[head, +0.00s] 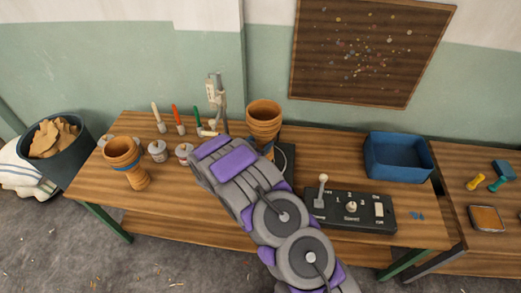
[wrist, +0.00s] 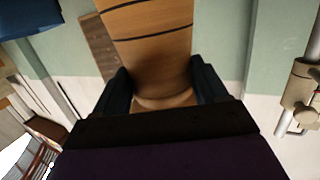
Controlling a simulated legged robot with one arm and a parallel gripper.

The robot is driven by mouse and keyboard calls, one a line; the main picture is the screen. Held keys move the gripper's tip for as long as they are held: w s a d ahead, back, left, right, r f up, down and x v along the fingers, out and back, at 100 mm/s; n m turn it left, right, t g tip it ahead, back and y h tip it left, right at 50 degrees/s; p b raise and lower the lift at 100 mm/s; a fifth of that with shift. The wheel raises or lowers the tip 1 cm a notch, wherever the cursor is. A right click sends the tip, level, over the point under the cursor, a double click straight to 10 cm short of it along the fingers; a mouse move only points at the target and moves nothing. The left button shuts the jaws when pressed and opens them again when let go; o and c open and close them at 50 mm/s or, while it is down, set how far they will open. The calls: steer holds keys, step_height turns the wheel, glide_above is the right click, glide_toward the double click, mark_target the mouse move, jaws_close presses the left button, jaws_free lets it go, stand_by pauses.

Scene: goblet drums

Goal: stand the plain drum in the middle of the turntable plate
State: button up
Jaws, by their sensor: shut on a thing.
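The plain drum (head: 264,117), a wooden goblet shape with dark thin rings and no coloured band, is upright near the bench's back edge. It also fills the upper middle of the wrist view (wrist: 152,40). My gripper (wrist: 163,92) is shut on it, with one dark finger on each side of its narrow part. The turntable plate (head: 289,161) shows only as a dark edge with a pale curve, right beside and behind my arm. I cannot tell whether the drum touches it.
A second drum with a blue band (head: 122,159) stands on the bench's left. Tins, brushes and a clamp stand (head: 217,98) are between. A control box (head: 348,208) with a lever lies right of my arm. A blue bin (head: 398,157) stands at the back right.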

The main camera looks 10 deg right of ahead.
steer(key=shift+a+f, duration=0.15)
steer(key=shift+a, duration=0.1)
step_height(320, 180, down, 3)
steer(key=shift+a+b, duration=0.15)
steer(key=shift+b, duration=0.5)
steer(key=shift+d, duration=0.4)
steer(key=o, duration=1.6)
steer(key=shift+a, duration=0.25)
steer(key=shift+c, duration=0.2)
steer(key=shift+a, duration=0.1)
